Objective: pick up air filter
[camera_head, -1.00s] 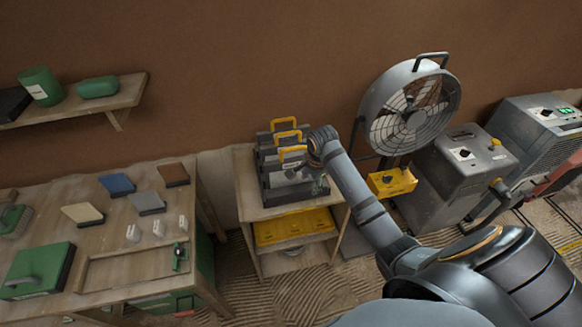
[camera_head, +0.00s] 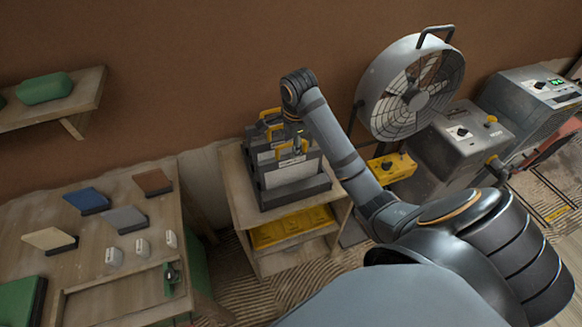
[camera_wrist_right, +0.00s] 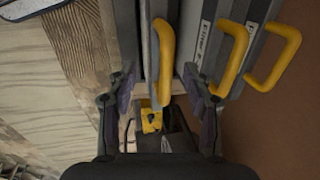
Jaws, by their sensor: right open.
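The air filters stand upright side by side in a dark rack (camera_head: 296,194) on a small wooden stand. They are grey panels with yellow handles on top; the front filter (camera_head: 288,172) shows its pale face. My right gripper (camera_head: 297,141) is just above the front filter's handle, pointing down, and partly hides it. In the right wrist view my open right gripper (camera_wrist_right: 160,95) has one finger on each side of the nearest yellow handle (camera_wrist_right: 164,50). Two more handles (camera_wrist_right: 233,58) lie to its right, with printed labels between. My left gripper is out of view.
A yellow tray (camera_head: 290,228) sits on the stand's lower shelf. A large fan (camera_head: 410,88), a yellow box (camera_head: 392,167) and grey machines (camera_head: 460,140) stand to the right. A workbench (camera_head: 90,255) with blocks is left. The wall (camera_head: 200,70) is close behind.

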